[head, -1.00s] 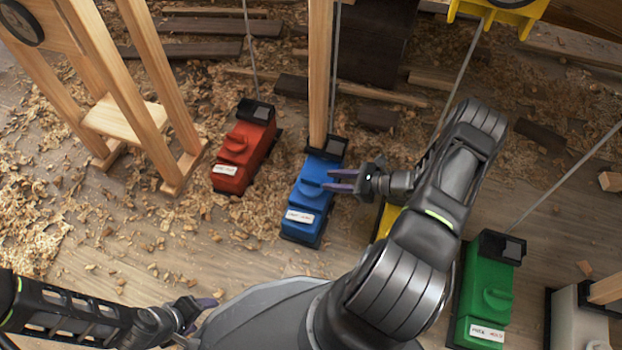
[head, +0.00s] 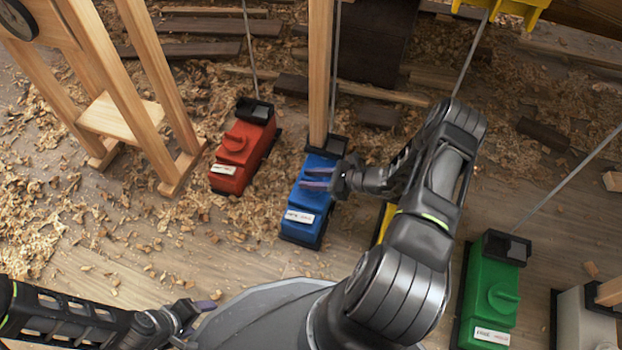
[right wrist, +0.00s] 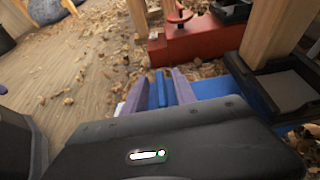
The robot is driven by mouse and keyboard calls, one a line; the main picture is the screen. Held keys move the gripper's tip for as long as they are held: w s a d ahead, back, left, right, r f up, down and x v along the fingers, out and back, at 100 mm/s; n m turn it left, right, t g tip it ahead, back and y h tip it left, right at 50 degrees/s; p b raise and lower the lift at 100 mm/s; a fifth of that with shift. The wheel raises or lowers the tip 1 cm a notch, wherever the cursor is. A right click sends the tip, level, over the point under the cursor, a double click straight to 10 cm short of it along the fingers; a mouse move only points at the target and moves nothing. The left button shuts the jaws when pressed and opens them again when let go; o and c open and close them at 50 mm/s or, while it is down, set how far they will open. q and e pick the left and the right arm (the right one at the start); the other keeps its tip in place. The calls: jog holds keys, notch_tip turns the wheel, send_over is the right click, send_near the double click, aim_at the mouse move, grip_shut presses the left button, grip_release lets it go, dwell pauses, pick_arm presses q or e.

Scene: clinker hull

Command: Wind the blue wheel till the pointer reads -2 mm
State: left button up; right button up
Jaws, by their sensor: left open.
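The blue wheel, a low raised grip, sits on top of the blue box (head: 305,220); my gripper partly hides it in the head view. In the right wrist view a blue upright bar (right wrist: 159,90) stands between my right gripper's purple fingers. My right gripper (head: 316,178) is at the blue box from the right, its fingers apart on either side of the bar; firm contact is not clear. My left gripper (head: 205,310) is open and empty at the lower left, away from the boxes. No pointer or scale can be read.
A red box (head: 240,150) stands left of the blue one, a green box (head: 490,295) to the right. A yellow box is mostly behind my right arm. A wooden post (head: 319,75) rises behind the blue box; a wooden frame (head: 130,120) stands left. Shavings cover the floor.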

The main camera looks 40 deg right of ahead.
jog(key=shift+c, duration=0.3)
grip_shut()
pick_arm(q)
jog(key=shift+r, duration=0.15)
pick_arm(e)
jog(key=m+p, duration=0.1)
jog(key=t+h+p, duration=0.1)
jog(key=shift+r+m+h+p, duration=0.2)
jog(key=shift+m+h+p, duration=0.1)
jog(key=shift+m+p, duration=0.1)
jog(key=m+h+p, duration=0.3)
jog(key=h+p, duration=0.1)
jog(key=p, duration=0.1)
jog(key=m+t+h+p, duration=0.1)
jog(key=m+h+p, duration=0.3)
jog(key=p, duration=0.1)
jog(key=shift+a+m+h+p, duration=0.15)
jog(key=shift+m+h+p, duration=0.15)
pick_arm(q)
jog(key=s+d+r+g+p, duration=0.1)
jog(key=s+r+p, duration=0.1)
jog(key=r, duration=1.3)
jog(key=shift+s+d+m, duration=0.2)
jog(key=shift+s+m, duration=0.1)
jog(key=shift+s, duration=0.25)
pick_arm(e)
jog(key=shift+f+m+h, duration=0.15)
jog(key=shift+m+h, duration=1.05)
jog(key=shift+h, duration=0.2)
